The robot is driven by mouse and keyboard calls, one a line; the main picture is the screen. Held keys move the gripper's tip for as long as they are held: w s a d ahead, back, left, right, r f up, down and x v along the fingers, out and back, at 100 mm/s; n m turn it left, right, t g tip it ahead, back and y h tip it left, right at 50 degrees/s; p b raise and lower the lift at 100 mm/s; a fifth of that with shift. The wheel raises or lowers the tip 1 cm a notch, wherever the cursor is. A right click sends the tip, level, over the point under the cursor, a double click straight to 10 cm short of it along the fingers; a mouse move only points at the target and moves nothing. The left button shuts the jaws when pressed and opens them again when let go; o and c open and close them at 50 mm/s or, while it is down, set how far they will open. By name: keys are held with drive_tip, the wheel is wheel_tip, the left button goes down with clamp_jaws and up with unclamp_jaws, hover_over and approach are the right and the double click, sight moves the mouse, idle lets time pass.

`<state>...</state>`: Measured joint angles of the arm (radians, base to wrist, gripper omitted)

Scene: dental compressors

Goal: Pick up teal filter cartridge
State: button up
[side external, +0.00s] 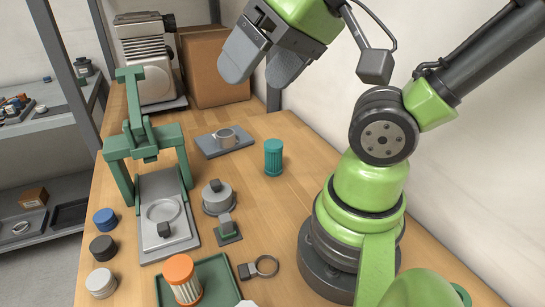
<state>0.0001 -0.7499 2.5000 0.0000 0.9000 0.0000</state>
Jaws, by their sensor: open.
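The teal filter cartridge (273,158) stands upright on the wooden table, a ribbed cylinder right of the table's middle. My gripper (262,72) is open and empty, high above the table towards the back. Its two broad grey fingers point down and to the left, well above and apart from the cartridge. Nothing hides the cartridge in this view.
A green press frame (146,137) stands left of the cartridge. An orange-topped filter (182,277) sits in a green tray (222,277) in front. Table around the cartridge is clear.

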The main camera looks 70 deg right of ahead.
drive_tip(key=shift+c, duration=0.3)
drive_tip(key=m+g+h, duration=0.2)
drive_tip(key=g, duration=0.5)
hover_over(274, 143)
wheel_tip(274, 143, down, 18)
drive_tip(key=shift+r, duration=0.1)
wheel_tip(274, 143, down, 4)
drive_tip(key=shift+s+d+f, duration=0.1)
drive_tip(key=shift+f, duration=3.05)
drive_tip(key=c, duration=1)
